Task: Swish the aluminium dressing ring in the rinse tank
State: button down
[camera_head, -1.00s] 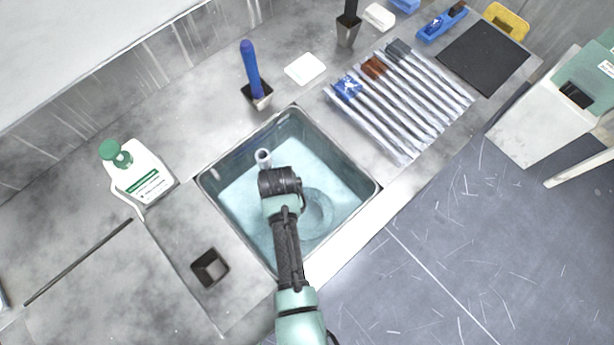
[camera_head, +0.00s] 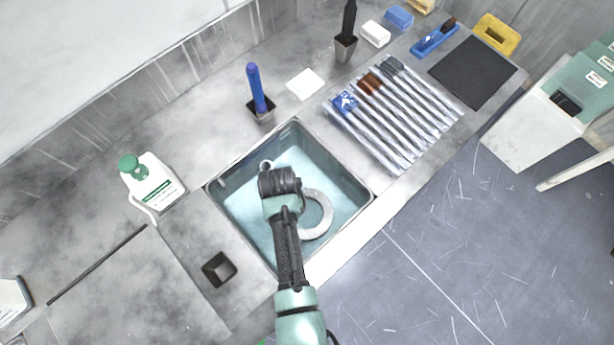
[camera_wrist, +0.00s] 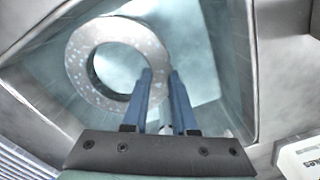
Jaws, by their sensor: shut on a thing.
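The aluminium dressing ring (camera_head: 327,212) is a flat grey ring with a wide hole, inside the rinse tank. In the wrist view the ring (camera_wrist: 80,62) shows water droplets on its face. My gripper (camera_wrist: 161,75) has its two blue fingers shut on the near right edge of the ring; in the head view my wrist hides the fingers. The rinse tank (camera_head: 362,188) is a square metal basin sunk in the counter with pale blue water. The ring looks clear of the water or at its surface; its exact height cannot be told.
A white bottle with green cap (camera_head: 155,185), a small dark square cup (camera_head: 219,268) and a blue-handled tool (camera_head: 256,88) stand around the tank. Wrapped strips (camera_head: 400,120) lie to the right.

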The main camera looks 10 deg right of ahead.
jog(key=shift+r+p, duration=2.85)
jog(key=shift+r, duration=0.35)
jog(key=shift+f, duration=0.1)
